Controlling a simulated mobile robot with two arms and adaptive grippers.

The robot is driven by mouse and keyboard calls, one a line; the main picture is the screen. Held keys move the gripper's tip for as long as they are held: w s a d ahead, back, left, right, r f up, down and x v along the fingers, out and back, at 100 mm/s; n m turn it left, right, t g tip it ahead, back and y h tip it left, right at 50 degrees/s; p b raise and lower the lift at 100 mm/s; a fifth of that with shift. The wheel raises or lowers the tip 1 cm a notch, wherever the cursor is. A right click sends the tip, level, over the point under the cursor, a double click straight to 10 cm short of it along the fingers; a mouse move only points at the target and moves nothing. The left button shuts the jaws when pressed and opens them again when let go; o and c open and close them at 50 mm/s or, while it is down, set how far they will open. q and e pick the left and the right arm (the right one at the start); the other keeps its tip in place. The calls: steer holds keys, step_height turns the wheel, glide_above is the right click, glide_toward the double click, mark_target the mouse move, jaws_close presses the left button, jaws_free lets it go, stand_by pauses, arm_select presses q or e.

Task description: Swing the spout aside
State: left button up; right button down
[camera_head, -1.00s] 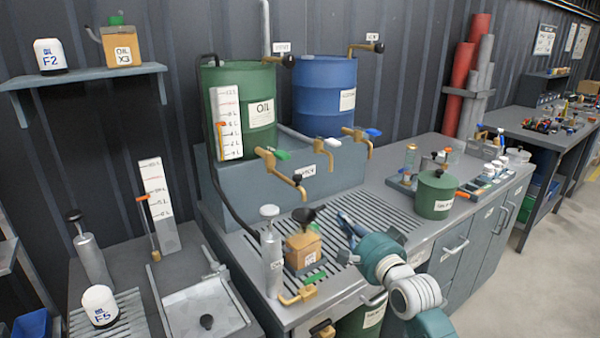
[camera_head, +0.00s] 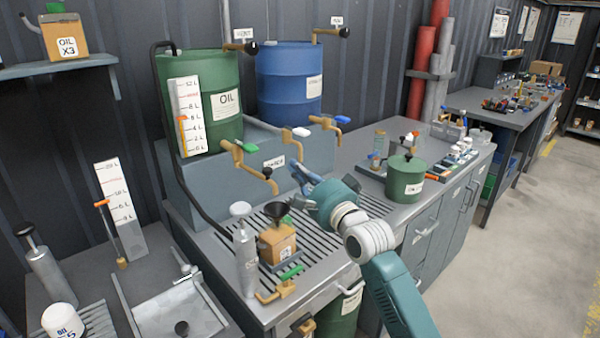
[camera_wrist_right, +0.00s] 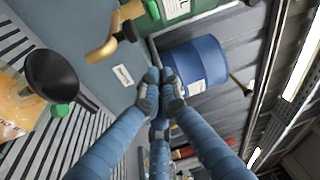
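A brass spout (camera_head: 253,170) with a dark end runs forward from the grey housing under the green oil drum. Its end hangs above the black funnel (camera_head: 276,210) on the brown oil box (camera_head: 278,242). A green lever (camera_head: 247,147) sits at its root. In the right wrist view the spout (camera_wrist_right: 103,48) lies to the left of my fingertips, apart from them. My right gripper (camera_head: 298,170) is just right of the spout's end in the head view. Its fingertips (camera_wrist_right: 160,76) are drawn together with nothing between them. My left gripper is not in view.
The green drum (camera_head: 228,130) and blue drum (camera_head: 290,80) stand behind. Brass taps with a white lever (camera_head: 301,132) and a blue lever (camera_head: 342,119) are close to the right. A grey pump bottle (camera_head: 245,262) stands left of the box. The slatted tray (camera_head: 325,235) has free room.

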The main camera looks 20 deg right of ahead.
mark_target(256, 173)
steer(key=w+a+p, duration=0.1)
steer(key=w, duration=0.5)
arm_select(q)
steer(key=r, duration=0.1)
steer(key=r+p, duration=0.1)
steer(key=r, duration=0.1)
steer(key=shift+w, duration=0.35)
arm_select(e)
steer(key=s+a, duration=0.2)
steer(key=s, duration=0.1)
steer(key=shift+s+a, duration=0.15)
steer(key=shift+a, duration=0.15)
steer(key=shift+f, duration=0.1)
arm_select(q)
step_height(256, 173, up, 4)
steer(key=p, duration=0.4)
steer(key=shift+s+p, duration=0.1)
steer(key=shift+p, duration=0.2)
arm_select(e)
steer(key=s+a, duration=0.2)
steer(key=a, duration=0.4)
steer(key=shift+a, duration=0.15)
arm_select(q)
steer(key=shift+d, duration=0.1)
